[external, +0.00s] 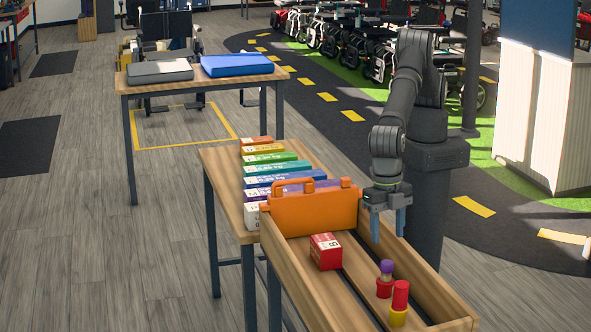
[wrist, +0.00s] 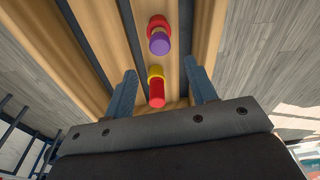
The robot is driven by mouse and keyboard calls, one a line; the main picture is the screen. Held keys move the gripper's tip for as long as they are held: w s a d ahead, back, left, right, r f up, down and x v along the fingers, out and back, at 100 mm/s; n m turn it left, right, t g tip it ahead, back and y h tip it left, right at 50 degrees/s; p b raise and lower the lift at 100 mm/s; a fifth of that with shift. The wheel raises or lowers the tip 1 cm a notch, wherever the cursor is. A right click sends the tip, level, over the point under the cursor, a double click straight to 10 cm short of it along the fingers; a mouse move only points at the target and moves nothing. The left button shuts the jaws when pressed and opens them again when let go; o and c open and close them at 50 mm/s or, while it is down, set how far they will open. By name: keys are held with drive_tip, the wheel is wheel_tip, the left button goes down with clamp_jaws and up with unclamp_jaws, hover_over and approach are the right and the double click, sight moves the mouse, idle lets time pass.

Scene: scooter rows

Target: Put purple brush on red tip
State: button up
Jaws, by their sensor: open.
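A small upright piece with a purple top (external: 387,267) and a red lower part (external: 384,289) stands in the wooden tray. Nearby stands a piece with a red top (external: 401,294) and a yellow lower part (external: 398,317). My gripper (external: 388,225) is open and empty, pointing down above the tray, higher than both pieces. In the wrist view the red top (wrist: 157,95) and yellow part (wrist: 155,72) show between my fingers (wrist: 162,70). The purple top (wrist: 159,43) and its red part (wrist: 158,22) show beyond the fingertips. Nothing touches the fingers.
The tray (external: 455,302) has raised side walls. A red and white box (external: 326,252) lies in it, with an orange case (external: 312,210) at its far end. Coloured boxes (external: 285,181) line the table beyond. A bare stretch of tray floor lies below my gripper.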

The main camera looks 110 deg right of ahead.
sight(387, 262)
drive_tip(key=r, duration=0.3)
drive_tip(key=shift+d+r, duration=0.2)
drive_tip(key=shift+r, duration=0.05)
drive_tip(key=shift+f, duration=0.1)
drive_tip(key=f, duration=0.4)
drive_tip(key=a+f, duration=0.1)
drive_tip(key=f, duration=0.7)
drive_tip(key=shift+s+a+f, duration=0.1)
drive_tip(key=shift+a+f, duration=0.1)
drive_tip(key=shift+f, duration=0.05)
wheel_tip(387, 262, up, 3)
drive_tip(key=shift+r, duration=0.75)
